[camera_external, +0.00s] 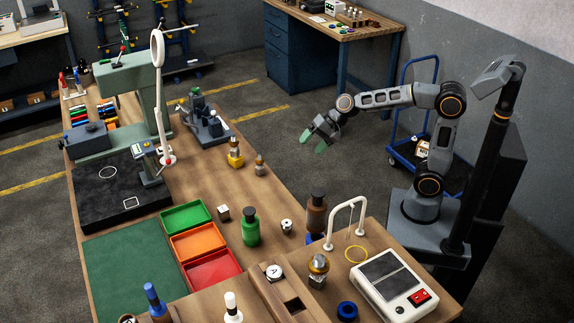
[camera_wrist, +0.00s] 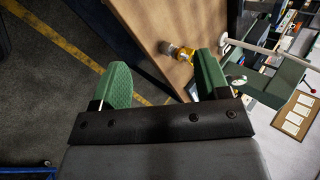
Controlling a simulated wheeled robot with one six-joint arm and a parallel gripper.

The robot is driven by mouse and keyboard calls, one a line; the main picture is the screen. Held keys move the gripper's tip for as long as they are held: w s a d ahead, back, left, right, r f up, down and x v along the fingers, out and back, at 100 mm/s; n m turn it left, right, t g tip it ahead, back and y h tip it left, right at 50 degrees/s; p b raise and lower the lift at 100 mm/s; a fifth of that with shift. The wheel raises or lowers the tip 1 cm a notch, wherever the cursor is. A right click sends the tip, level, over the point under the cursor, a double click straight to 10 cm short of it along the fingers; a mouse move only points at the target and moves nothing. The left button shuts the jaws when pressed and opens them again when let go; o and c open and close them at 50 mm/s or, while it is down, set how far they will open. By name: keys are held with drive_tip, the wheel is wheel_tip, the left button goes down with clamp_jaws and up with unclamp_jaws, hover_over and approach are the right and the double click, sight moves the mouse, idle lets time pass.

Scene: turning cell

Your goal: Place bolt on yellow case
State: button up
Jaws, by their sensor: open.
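My gripper (camera_external: 313,141) is open and empty, with green fingers. It hangs above the floor beyond the bench's right edge, apart from everything. In the wrist view its spread fingers (camera_wrist: 163,72) have nothing between them. I cannot single out a bolt with certainty; small metal-looking pieces (camera_external: 223,212) and (camera_external: 287,225) stand on the bench. No plainly yellow case shows. An orange open tray (camera_external: 172,246) lies between a green tray (camera_external: 165,219) and a red tray (camera_external: 190,284). A yellow bottle (camera_external: 235,153) stands farther back; it also shows in the wrist view (camera_wrist: 186,54).
A green bottle (camera_external: 251,228), a brown bottle (camera_external: 316,214), a white arch stand (camera_external: 333,222) and a scale (camera_external: 393,283) crowd the near bench. A small brass-coloured item (camera_external: 259,166) stands near the yellow bottle. Open floor lies between the bench and my base.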

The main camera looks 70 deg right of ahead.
drive_tip(key=s+d+f+n+g+h, duration=0.1)
drive_tip(key=s+d+f+n+h, duration=0.1)
drive_tip(key=s+n, duration=0.4)
drive_tip(key=s+d+f+n+g+h, duration=0.2)
drive_tip(key=s+n, duration=0.4)
drive_tip(key=s, duration=0.6)
drive_tip(key=shift+d+f+n+h, duration=0.3)
drive_tip(key=shift+f+h, duration=0.1)
drive_tip(key=shift+f, duration=0.25)
